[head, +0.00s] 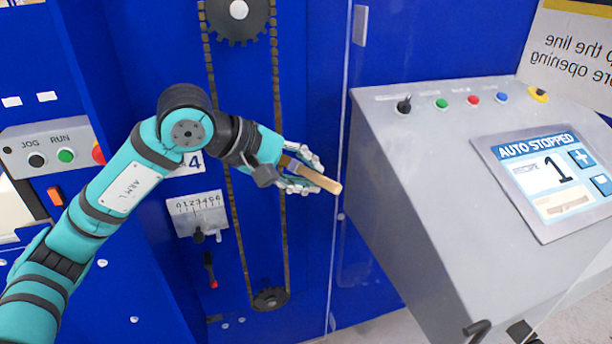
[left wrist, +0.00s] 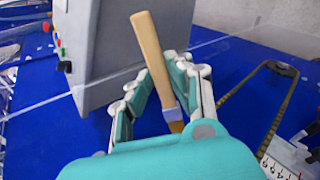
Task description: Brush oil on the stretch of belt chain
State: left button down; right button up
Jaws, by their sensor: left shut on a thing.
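The belt chain (head: 281,150) runs as a long vertical loop on the blue machine panel, between a large upper sprocket (head: 238,18) and a small lower sprocket (head: 269,298). My left gripper (head: 305,177) is in front of the chain's right run and hides part of it. It is shut on a brush with a wooden handle (head: 328,183); the handle points right in the head view. In the left wrist view the brush handle (left wrist: 150,55) rises between the fingers (left wrist: 160,95), with a metal band near its lower end. The bristle end is mostly hidden. My right gripper is not in view.
A grey console (head: 400,170) with a screen reading AUTO STOPPED (head: 548,180) stands close on the right. A scale plate (head: 196,212) and a red-handled part (head: 210,270) sit left of the chain. A JOG/RUN box (head: 52,146) is at far left.

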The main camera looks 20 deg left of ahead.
pick_arm(q)
jog(key=shift+s+r+p, duration=0.75)
jog(key=shift+r+p, duration=1.6)
jog(key=shift+r, duration=3.45)
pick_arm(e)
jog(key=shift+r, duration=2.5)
pick_arm(q)
jog(key=b, duration=1)
send_near(322, 181)
jog(key=shift+x, duration=3.65)
jog(key=shift+f+b, duration=0.25)
jog(key=shift+b, duration=0.25)
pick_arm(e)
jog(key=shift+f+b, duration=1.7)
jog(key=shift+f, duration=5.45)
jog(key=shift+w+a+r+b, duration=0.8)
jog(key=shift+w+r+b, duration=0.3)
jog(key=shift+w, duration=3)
pick_arm(q)
jog(key=shift+s+f+p, duration=0.2)
jog(key=shift+f+p, duration=0.7)
jog(key=shift+f, duration=0.05)
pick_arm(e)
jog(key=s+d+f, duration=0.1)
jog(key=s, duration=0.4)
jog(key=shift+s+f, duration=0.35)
